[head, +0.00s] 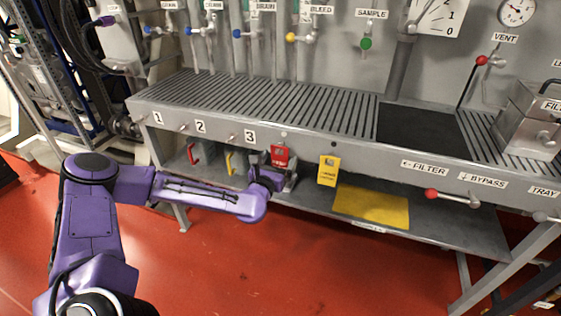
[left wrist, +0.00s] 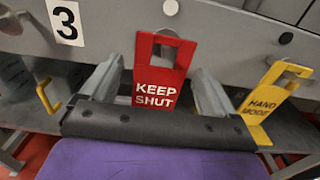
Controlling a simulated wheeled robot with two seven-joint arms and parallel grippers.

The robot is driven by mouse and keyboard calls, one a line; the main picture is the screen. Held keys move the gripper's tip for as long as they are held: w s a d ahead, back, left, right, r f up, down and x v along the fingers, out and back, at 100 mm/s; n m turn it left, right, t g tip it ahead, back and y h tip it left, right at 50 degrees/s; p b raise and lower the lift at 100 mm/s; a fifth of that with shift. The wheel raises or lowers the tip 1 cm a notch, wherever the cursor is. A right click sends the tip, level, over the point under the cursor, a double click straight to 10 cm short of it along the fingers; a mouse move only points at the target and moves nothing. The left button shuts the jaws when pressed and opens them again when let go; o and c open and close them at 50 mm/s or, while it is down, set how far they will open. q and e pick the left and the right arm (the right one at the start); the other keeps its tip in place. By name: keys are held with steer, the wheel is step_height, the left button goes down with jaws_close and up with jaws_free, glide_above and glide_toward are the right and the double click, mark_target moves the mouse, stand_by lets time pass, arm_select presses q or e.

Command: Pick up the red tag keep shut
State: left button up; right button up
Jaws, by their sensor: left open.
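The red tag (left wrist: 163,72) reads KEEP SHUT in the left wrist view and hangs on the front face of the bench, right of the number 3 label. It also shows in the head view as a small red tag (head: 280,155). My left gripper (left wrist: 160,80) is open, with one finger on each side of the tag. I cannot tell whether the fingers touch it. In the head view my left gripper (head: 281,175) is at the bench front, just below the tag. My right gripper is not in view.
A yellow HAND MODE tag (left wrist: 268,102) hangs just right of the red one, also in the head view (head: 328,171). Red (head: 194,154) and yellow (head: 229,163) handles sit left under the bench. A yellow mat (head: 371,207) lies on the lower shelf. Red floor is clear in front.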

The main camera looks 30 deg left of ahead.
arm_select(q)
steer(key=c, duration=1.2)
steer(key=shift+r, duration=0.85)
steer(key=p+v, duration=0.5)
steer(key=v, duration=1.3)
